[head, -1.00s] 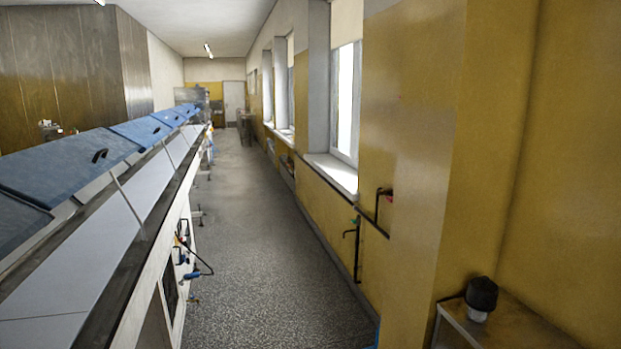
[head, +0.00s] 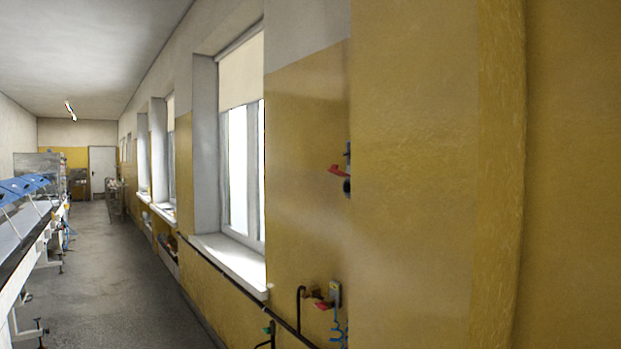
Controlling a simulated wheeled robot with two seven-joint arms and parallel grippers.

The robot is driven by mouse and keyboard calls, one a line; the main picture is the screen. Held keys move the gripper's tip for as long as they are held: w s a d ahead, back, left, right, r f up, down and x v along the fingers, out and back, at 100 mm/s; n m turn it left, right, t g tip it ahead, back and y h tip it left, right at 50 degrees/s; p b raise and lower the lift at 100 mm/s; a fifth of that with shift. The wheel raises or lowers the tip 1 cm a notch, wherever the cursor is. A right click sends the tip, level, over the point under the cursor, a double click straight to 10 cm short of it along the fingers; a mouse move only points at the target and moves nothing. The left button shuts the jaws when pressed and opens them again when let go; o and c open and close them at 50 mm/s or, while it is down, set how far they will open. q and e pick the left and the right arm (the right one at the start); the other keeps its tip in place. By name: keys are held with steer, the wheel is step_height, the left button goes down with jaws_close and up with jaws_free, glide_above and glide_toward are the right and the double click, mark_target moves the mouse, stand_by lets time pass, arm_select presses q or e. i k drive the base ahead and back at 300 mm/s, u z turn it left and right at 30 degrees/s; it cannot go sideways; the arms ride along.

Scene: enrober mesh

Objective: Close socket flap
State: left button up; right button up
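I cannot make out a socket flap for certain. A small grey fitting (head: 336,293) is on the yellow wall at the lower middle of the head view, with a red part beside it and a blue coiled hose below. It is too small to tell whether it is a socket or has a flap. Neither of my grippers is in view.
A yellow wall (head: 420,190) fills the right side. A red-handled valve (head: 340,170) and a dark pipe (head: 225,275) are fixed along the wall. A window sill (head: 230,262) juts out. A long blue-lidded machine (head: 25,235) stands left; the floor (head: 115,280) between is clear.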

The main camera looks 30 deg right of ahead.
mark_target(335, 169)
steer(key=i, duration=2.55)
steer(key=z, duration=2.7)
